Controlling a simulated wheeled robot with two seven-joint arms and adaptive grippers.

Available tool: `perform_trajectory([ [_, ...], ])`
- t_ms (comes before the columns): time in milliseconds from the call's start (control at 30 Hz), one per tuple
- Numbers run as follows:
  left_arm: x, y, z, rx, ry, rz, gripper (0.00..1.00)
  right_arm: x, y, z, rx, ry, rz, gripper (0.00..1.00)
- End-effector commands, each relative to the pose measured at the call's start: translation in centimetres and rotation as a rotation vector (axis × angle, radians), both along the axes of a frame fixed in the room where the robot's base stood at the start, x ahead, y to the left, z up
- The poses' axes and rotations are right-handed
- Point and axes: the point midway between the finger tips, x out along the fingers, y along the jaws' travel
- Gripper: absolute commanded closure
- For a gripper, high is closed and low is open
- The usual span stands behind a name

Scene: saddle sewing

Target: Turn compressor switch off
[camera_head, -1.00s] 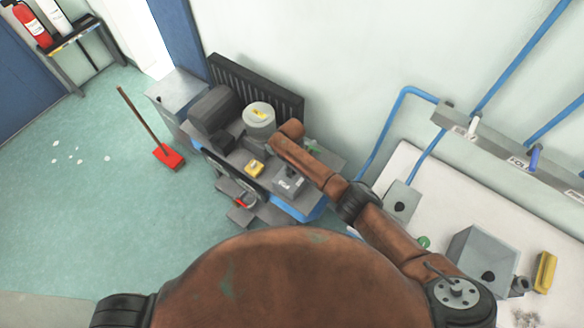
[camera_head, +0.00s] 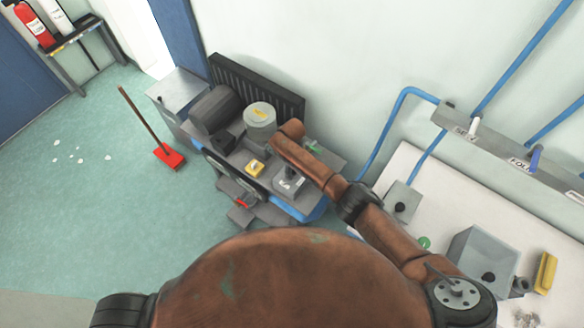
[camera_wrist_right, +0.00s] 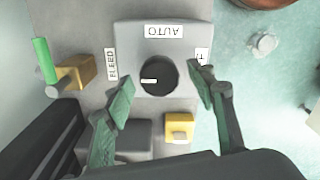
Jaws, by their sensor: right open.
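The compressor switch is a black round knob (camera_wrist_right: 160,77) on a grey box (camera_wrist_right: 188,40) in the right wrist view. A white mark sits on the left half of the knob. An AUTO label is above it, a BLEED label at its left, and a partly covered label at its right. My right gripper (camera_wrist_right: 160,82) is open, with its green fingers apart at either side of the knob in the picture. Contact cannot be told. In the head view the grey switch box (camera_head: 289,182) sits on the compressor; my right arm reaches over the machine. My left gripper is not seen.
A yellow box (camera_wrist_right: 180,127) is close by the switch box, and a brass valve with a green handle (camera_wrist_right: 43,60) is at its left. In the head view a red-headed broom (camera_head: 168,158) stands on open floor. A white table (camera_head: 465,215) is at the right.

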Motion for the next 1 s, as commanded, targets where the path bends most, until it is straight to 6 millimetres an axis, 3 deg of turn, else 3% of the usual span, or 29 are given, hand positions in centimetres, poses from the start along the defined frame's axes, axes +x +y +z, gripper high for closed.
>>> perform_trajectory([
  [267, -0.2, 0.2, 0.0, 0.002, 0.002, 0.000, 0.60, 0.1, 0.0, 1.1, 0.001, -0.001, 0.000, 0.49],
  [700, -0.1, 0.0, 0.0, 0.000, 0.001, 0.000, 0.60, 0.1, 0.1, 9.6, 0.002, -0.003, 0.001, 0.49],
  [1000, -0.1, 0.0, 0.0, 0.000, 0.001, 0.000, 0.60, 0.0, 0.0, 11.9, 0.000, 0.000, 0.000, 0.49],
])
